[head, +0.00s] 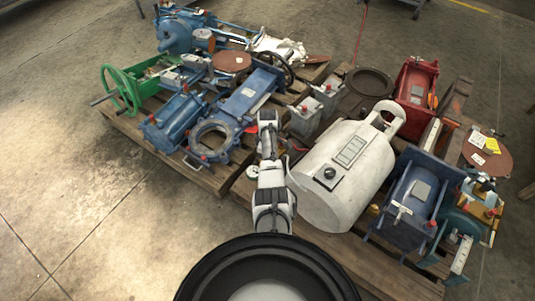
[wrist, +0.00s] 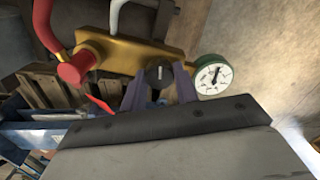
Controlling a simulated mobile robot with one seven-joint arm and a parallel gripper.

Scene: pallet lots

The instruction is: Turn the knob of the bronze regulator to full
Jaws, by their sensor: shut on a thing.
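In the wrist view the bronze regulator (wrist: 130,55) is a gold-coloured body at the top. It has a red cap (wrist: 76,67) on its left end. A round white gauge (wrist: 213,75) with a green rim is on its right, its dark needle pointing up. The dark knob (wrist: 159,74) faces me, with a pale mark that looks close to upright. My gripper (wrist: 160,82) has its two purple-grey fingers on either side of the knob, shut on it. In the head view my white arm reaches up the middle, and I cannot make out the fingers.
A red hose (wrist: 45,25) and a pale hose (wrist: 117,15) rise from the regulator. Bare concrete lies at the far left.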

